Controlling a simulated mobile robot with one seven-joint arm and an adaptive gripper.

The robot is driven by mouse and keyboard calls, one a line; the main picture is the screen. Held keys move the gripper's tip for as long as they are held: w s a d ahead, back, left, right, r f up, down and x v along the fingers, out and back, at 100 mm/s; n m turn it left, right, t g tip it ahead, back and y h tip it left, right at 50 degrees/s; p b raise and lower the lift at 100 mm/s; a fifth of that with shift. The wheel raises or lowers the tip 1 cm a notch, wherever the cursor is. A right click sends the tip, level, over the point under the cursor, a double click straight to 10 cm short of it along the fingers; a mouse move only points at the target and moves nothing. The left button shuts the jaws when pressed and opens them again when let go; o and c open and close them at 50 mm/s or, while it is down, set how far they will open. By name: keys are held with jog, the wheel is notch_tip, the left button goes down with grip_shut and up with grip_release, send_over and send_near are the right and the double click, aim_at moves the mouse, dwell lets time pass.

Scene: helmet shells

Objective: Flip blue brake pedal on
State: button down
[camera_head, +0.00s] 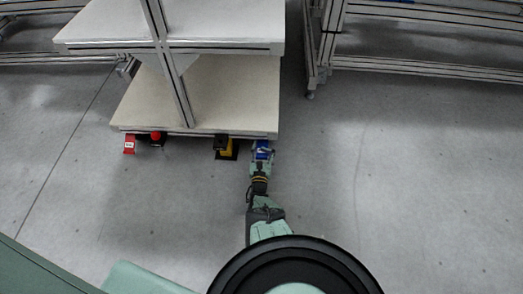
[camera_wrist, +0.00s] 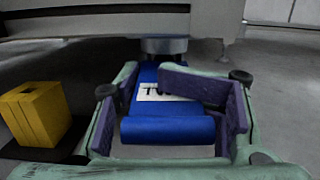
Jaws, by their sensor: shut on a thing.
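The blue brake pedal (camera_head: 263,152) is at the lower right end of the cart, close to the floor. In the wrist view the blue brake pedal (camera_wrist: 168,129) sits between my fingers, with its rounded blue end toward the camera and a white label with dark letters on top. My gripper (camera_head: 261,163) reaches it from the front. In the wrist view my gripper (camera_wrist: 150,80) has a finger on each side of the pedal and is shut on it. The right finger hides part of the pedal's right side.
A yellow block on a black base (camera_wrist: 35,112) stands left of my gripper. A red pedal (camera_head: 129,146) and a red-topped black part (camera_head: 155,138) are farther left under the cart shelf (camera_head: 235,95). A metal frame (camera_head: 430,67) stands at the back right. The floor to the right is clear.

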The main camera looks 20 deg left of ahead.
jog(key=shift+w+d, duration=0.25)
jog(key=shift+d, duration=0.3)
jog(key=c, duration=1)
grip_release()
jog(key=shift+o, duration=0.2)
jog(key=shift+s+a, duration=0.1)
jog(key=shift+a, duration=0.15)
